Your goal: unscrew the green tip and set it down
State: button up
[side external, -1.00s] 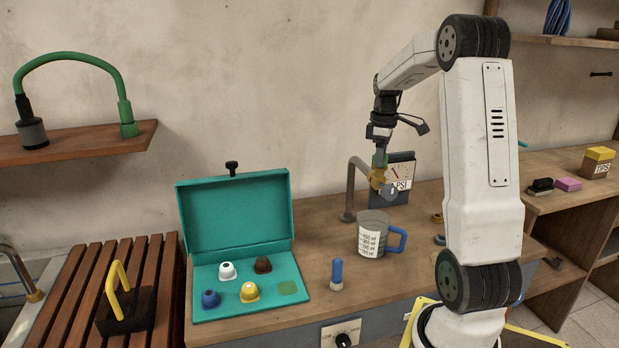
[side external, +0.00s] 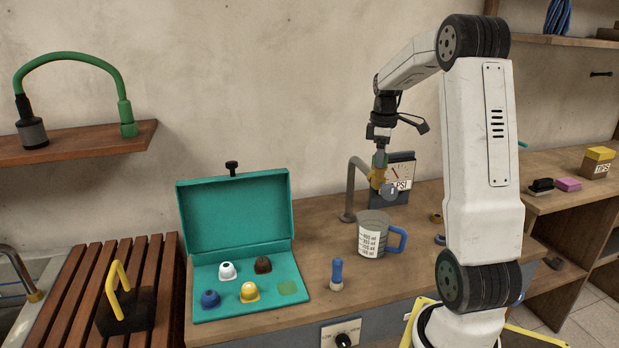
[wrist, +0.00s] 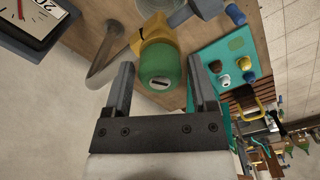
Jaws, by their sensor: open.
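The green tip (wrist: 160,68) is a rounded cap with a dark slot, on the end of a yellow nozzle body (wrist: 157,35). In the side external view the green tip (side external: 379,159) sits on top of the yellow body (side external: 377,174), with my gripper (side external: 380,148) just above it. In the wrist view my gripper (wrist: 161,72) is open. Its two fingers stand on either side of the green tip, with a visible gap on each side. A teal case (side external: 240,205) lies open on the bench, with a bare green patch (side external: 287,288) at its front right.
The case holds white (side external: 227,271), brown (side external: 263,265), blue (side external: 210,299) and yellow (side external: 249,292) tips. A measuring jug (side external: 371,235) stands below the nozzle. A blue-topped piece (side external: 337,272) stands near the front edge. A pressure gauge (side external: 400,170) is behind.

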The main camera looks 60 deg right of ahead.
jog(key=shift+m, duration=0.7)
jog(key=shift+m, duration=0.8)
jog(key=shift+m, duration=0.3)
jog(key=shift+m, duration=0.6)
jog(key=shift+m, duration=0.8)
jog(key=shift+m, duration=0.3)
